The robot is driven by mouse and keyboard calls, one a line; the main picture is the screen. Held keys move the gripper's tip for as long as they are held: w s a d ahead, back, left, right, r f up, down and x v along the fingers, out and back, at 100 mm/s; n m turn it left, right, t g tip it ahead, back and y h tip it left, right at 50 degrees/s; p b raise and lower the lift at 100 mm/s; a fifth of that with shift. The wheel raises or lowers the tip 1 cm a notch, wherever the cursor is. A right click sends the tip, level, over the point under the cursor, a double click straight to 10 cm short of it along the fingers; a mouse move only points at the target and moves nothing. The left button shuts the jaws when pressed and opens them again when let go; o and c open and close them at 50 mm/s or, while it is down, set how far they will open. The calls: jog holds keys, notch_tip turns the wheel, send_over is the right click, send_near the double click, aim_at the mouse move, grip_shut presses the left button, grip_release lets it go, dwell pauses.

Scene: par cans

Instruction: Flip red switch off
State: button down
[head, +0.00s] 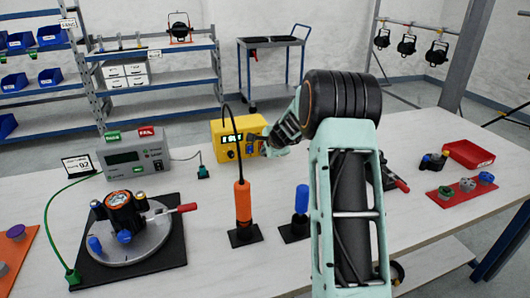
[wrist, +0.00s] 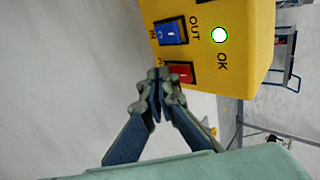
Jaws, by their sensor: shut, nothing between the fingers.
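The yellow box (head: 222,138) stands on the white table in the head view, with a lit display and small controls on its front. In the wrist view the yellow box (wrist: 245,60) shows a red rocker switch (wrist: 182,73) beside a blue rocker switch (wrist: 172,32). A lit round lamp (wrist: 219,35) is next to the OK label. My gripper (wrist: 159,76) is shut and empty, its fingertips at the near edge of the red switch and overlapping it slightly. I cannot tell whether they touch it. In the head view my gripper (head: 266,149) is at the box's right side.
An orange tool on a black stand (head: 242,205) and a blue-handled tool (head: 301,200) stand in front of the box. A grey meter (head: 135,157) is to its left. A red tray (head: 468,154) lies on the right.

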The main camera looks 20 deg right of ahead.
jog(key=shift+w+f+b, duration=0.1)
jog(key=shift+f+b, duration=0.25)
jog(key=shift+b, duration=0.6)
jog(key=shift+w+f+t+b, duration=0.1)
jog(key=shift+t+b, duration=0.2)
jog(key=shift+b, duration=0.8)
jog(key=shift+w+b, duration=0.1)
jog(key=shift+b, duration=1)
jog(key=shift+r+p, duration=0.3)
jog(key=shift+p, duration=0.1)
jog(key=shift+r, duration=0.1)
jog(key=shift+r+p, duration=0.65)
jog(key=shift+r, duration=0.1)
